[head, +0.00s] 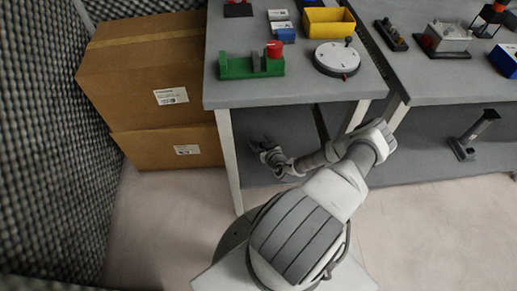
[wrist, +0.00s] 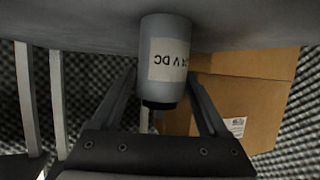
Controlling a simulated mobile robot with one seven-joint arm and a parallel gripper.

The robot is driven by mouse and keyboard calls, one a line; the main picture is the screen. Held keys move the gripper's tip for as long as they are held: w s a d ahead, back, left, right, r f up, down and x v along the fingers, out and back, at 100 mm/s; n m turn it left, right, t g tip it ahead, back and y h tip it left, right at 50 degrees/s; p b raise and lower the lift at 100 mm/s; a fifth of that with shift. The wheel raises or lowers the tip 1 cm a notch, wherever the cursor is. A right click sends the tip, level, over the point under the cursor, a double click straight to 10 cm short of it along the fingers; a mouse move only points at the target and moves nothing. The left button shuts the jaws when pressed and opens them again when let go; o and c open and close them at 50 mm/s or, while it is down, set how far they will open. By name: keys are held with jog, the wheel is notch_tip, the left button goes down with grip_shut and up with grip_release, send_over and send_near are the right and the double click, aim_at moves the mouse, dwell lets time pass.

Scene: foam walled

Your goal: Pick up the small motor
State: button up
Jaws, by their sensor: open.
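The small motor (wrist: 165,60) is a grey cylinder with a pale label reading "24 V DC" and a dark end. In the wrist view the label is upside down, and the motor's other end meets a grey surface (wrist: 75,22) across the top. My gripper (wrist: 160,82) is open, with one finger on each side of the motor. I cannot tell whether the fingers touch it. In the head view my gripper (head: 266,150) reaches under the left table (head: 300,92), over the lower shelf (head: 245,185). The motor cannot be made out there.
Stacked cardboard boxes (head: 150,85) stand left of the table, near a foam wall (head: 50,150). A table leg (head: 229,160) is close to my gripper's left. The tabletop holds a green block (head: 240,67), a yellow bin (head: 328,20) and a round plate (head: 336,58). A stand (head: 472,135) is on the right shelf.

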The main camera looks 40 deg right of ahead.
grip_shut()
dwell(0.4)
